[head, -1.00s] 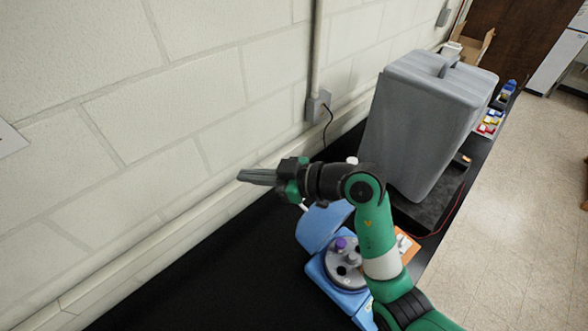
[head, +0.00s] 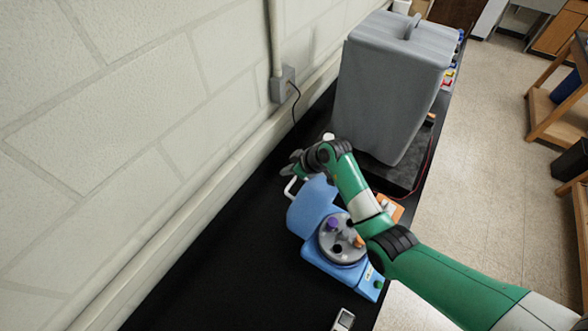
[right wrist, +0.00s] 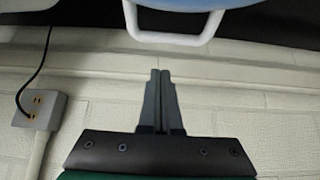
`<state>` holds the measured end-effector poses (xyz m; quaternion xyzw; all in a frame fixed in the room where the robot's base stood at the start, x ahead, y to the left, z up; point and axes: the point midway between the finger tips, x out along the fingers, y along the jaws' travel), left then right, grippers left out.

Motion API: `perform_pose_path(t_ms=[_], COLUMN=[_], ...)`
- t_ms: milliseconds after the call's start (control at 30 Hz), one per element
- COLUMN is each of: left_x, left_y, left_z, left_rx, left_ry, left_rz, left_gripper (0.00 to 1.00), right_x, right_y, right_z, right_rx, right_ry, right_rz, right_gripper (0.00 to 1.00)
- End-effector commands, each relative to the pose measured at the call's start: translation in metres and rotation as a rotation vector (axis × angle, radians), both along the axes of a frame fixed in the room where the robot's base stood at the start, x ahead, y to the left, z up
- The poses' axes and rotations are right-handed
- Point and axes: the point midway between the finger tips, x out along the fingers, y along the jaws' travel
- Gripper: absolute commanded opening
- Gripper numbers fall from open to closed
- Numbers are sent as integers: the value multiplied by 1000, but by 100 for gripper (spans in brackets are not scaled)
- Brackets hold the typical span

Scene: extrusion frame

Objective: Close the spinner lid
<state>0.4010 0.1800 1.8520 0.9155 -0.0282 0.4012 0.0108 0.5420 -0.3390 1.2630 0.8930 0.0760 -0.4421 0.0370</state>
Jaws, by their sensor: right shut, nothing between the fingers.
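The blue spinner (head: 335,270) stands on the black bench with its rotor (head: 343,240) exposed, holding a purple-capped tube. Its blue lid (head: 312,207) is raised, tilted back toward the wall, with a white handle (head: 290,187) on its far edge. In the right wrist view the handle (right wrist: 172,40) is a white loop at the top, under the lid's blue edge. My right gripper (right wrist: 161,75) is shut and empty, its fingertips pointing at the handle with a gap between them. In the head view my right arm reaches behind the lid and partly hides it. My left gripper is not in view.
A large grey box-shaped container (head: 390,95) stands behind the spinner on the bench. The wall runs close along the left, with a grey outlet box (head: 284,84) and black cord. A small device (head: 343,319) lies at the front edge. The bench left of the spinner is clear.

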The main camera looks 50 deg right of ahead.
Motion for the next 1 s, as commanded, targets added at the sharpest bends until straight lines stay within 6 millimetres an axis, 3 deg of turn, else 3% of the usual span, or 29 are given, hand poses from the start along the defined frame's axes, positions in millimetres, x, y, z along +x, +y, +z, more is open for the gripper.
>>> perform_pose_path(t_ms=[267,333,533,1000], left_x=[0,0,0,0], left_y=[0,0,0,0], left_z=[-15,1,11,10], left_rx=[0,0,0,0], left_ry=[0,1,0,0], left_rz=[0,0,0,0], left_gripper=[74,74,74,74], right_x=[24,11,-10,-15], right_y=[5,2,-2,-2], right_z=[-35,-27,-28,-30], right_rx=[-1,-1,-1,0], right_ry=[1,-1,-1,-5], right_rz=[1,-1,-1,2], right_gripper=[0,0,0,0])
